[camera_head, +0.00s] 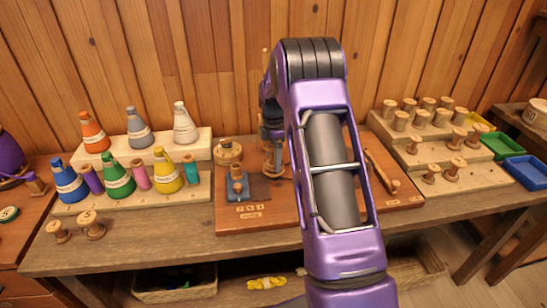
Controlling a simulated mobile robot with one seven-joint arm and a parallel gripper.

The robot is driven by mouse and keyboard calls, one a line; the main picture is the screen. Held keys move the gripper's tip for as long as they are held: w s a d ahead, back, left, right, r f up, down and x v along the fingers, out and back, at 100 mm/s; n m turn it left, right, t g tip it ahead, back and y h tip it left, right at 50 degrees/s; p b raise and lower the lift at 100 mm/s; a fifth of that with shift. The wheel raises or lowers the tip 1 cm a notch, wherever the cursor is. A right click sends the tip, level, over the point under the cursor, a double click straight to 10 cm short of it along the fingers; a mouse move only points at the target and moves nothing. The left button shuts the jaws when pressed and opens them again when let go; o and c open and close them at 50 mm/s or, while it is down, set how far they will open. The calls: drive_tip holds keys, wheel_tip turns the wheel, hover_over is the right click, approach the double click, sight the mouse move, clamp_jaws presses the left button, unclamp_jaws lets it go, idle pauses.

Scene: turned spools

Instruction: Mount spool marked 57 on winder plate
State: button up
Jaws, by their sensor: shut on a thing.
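My gripper (272,146) is small in view, left of my large purple arm, and points down over the middle of the reddish-brown board. It is shut on a turned wooden spool (271,164), partly hidden by the gripper and arm. I cannot read a number on it or tell whether it touches the board. The reddish-brown board (285,215), which looks like the winder base, bears a blue-grey plate (259,187) with an upright wooden piece (238,183) at its left. The arm hides the board's middle.
Stepped racks at left hold several coloured thread cones (118,178). Two wooden spools (91,224) stand at the left front. A stepped rack (470,178) at right holds several bare spools. Green (501,146) and blue (525,168) trays lie far right. The bench front (150,245) is mostly clear.

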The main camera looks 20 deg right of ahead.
drive_tip(key=shift+f+b, duration=0.3)
drive_tip(key=shift+f, duration=0.25)
drive_tip(key=o, duration=1.1)
drive_tip(key=shift+r+p, duration=1.8)
drive_tip(key=shift+r, duration=3.7)
